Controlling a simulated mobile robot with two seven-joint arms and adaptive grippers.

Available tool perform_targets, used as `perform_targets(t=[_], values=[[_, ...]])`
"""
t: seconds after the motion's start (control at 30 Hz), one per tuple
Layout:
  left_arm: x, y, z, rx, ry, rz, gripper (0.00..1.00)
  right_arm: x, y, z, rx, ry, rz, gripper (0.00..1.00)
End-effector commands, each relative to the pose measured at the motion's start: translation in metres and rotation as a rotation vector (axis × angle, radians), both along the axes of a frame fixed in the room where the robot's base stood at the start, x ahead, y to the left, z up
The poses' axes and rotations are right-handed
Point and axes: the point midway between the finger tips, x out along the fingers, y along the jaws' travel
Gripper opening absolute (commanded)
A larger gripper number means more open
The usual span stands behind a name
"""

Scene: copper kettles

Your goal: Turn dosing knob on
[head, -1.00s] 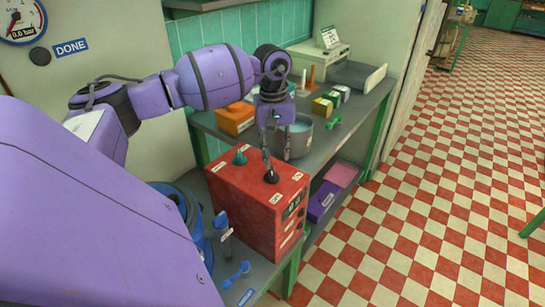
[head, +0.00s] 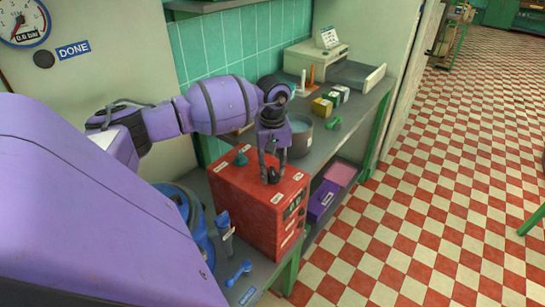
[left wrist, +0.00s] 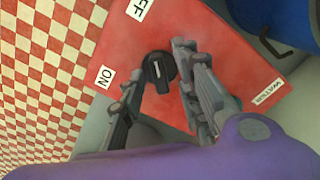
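The red box (head: 245,205) stands on the grey counter with two knobs on top. The black knob (head: 274,174) is near its front right corner; it also shows in the left wrist view (left wrist: 158,72), with a pale pointer line. An ON label (left wrist: 104,77) and a partly cut-off OFF label (left wrist: 139,8) lie beside it. The green knob (head: 240,158) is farther back. My left gripper (head: 269,170) is open, with one finger on each side of the black knob. In the left wrist view the right finger is very close to the knob; contact cannot be told. My right gripper is not in view.
A metal pot (head: 299,135) stands just behind the red box. A WATER label (left wrist: 268,92) is on the box.

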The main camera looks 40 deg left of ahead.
Motion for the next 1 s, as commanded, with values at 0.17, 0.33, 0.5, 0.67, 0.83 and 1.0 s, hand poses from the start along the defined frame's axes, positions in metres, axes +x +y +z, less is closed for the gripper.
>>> perform_targets(t=[0.17, 0.33, 0.5, 0.67, 0.83, 1.0], values=[[0.000, 0.000, 0.000, 0.000, 0.000, 0.000, 0.05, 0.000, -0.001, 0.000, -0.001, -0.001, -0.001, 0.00], [0.000, 0.000, 0.000, 0.000, 0.000, 0.000, 0.00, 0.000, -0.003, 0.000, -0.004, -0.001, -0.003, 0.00], [0.000, 0.000, 0.000, -0.001, 0.001, 0.010, 0.00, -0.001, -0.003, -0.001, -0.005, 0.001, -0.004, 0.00], [0.000, 0.000, -0.001, -0.001, 0.002, 0.058, 0.00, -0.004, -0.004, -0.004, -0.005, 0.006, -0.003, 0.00], [0.000, 0.000, -0.002, 0.000, 0.002, 0.160, 0.00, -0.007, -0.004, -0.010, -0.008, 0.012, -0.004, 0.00], [0.000, 0.000, -0.002, 0.000, 0.002, 0.307, 0.00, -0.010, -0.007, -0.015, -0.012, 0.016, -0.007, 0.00]])
